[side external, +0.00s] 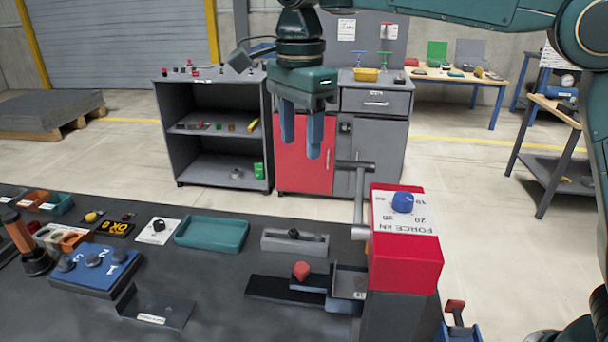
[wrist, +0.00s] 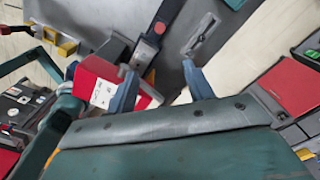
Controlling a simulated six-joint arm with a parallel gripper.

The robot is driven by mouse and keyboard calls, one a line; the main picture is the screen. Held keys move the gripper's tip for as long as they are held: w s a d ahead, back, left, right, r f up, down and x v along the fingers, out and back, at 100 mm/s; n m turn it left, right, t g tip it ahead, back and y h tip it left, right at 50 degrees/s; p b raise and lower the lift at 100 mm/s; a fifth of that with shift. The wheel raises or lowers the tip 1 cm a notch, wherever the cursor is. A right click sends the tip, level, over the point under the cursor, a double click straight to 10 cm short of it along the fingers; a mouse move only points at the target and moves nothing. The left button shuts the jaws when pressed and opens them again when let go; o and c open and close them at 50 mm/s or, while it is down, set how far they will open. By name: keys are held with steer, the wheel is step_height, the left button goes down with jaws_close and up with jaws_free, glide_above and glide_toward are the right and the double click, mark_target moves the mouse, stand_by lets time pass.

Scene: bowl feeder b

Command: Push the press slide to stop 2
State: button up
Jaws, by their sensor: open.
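The press has a red head (side external: 404,270) with a blue dial and a "FORCE kN" label, at the right of the bench. Left of it, a dark slide track (side external: 270,288) carries a red knob (side external: 301,270), near a grey plate beside the press. Stop markings along the track are too small to read. My gripper (side external: 300,148) is open and empty, well above the bench, fingers pointing down. In the wrist view its fingers (wrist: 160,70) are apart with nothing between them. The red press head (wrist: 98,82) and red knob (wrist: 158,28) show beyond them.
A blue control box (side external: 95,268) stands further left.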

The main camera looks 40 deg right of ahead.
glide_above(302, 267)
step_height(302, 267, down, 14)
steer(key=shift+f, duration=6.8)
jaws_close()
